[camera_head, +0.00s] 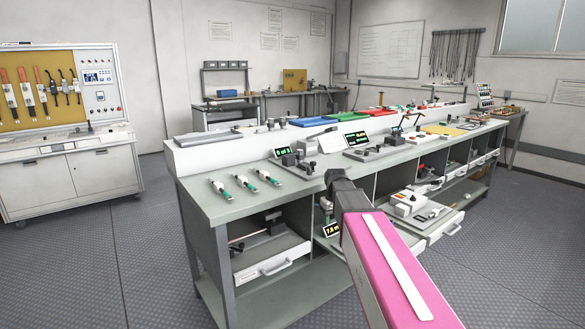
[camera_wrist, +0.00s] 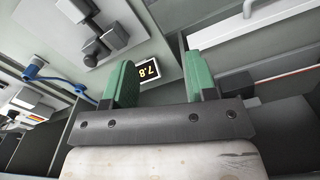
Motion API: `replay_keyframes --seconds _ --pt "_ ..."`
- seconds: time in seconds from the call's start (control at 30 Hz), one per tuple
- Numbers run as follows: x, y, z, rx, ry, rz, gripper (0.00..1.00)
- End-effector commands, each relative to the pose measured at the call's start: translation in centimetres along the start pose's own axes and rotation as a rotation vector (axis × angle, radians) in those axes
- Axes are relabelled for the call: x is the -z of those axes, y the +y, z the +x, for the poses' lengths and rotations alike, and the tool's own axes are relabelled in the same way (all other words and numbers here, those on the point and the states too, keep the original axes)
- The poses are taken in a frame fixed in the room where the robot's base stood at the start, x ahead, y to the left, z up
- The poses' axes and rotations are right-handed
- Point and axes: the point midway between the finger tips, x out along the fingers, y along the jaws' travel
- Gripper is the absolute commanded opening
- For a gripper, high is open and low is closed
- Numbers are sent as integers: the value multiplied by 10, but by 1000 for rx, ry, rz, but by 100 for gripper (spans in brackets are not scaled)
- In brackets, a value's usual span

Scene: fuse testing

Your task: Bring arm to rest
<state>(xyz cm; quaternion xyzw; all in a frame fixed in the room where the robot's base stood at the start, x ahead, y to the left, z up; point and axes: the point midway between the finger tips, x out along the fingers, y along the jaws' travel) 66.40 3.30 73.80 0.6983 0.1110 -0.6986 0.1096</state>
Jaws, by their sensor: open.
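My arm, with a pink link, reaches from the lower right of the head view towards the front of the long workbench (camera_head: 200,202). My gripper (camera_wrist: 160,85) shows in the wrist view with two green-padded fingers spread apart and nothing between them. Past the fingers is a small display (camera_wrist: 150,71) with lit digits, and a grey device (camera_wrist: 100,38) on a light plate lies to its upper left. The same display (camera_head: 332,229) shows in the head view just left of my arm. The gripper itself is hidden in the head view.
Several green-and-white fuses (camera_head: 244,182) lie on the bench's left end. An open drawer (camera_head: 270,262) is below them, and another pulled-out drawer (camera_head: 440,228) holds devices right of my arm. A cabinet (camera_head: 62,180) stands at the left wall. The floor (camera_head: 150,260) between is clear.

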Motion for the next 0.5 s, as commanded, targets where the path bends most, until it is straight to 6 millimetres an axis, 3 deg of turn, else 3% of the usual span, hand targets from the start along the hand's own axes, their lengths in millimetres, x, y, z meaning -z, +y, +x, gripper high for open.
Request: replay_keyframes --seconds 0.5 --pt "-51 -5 55 0 -1 83 52"
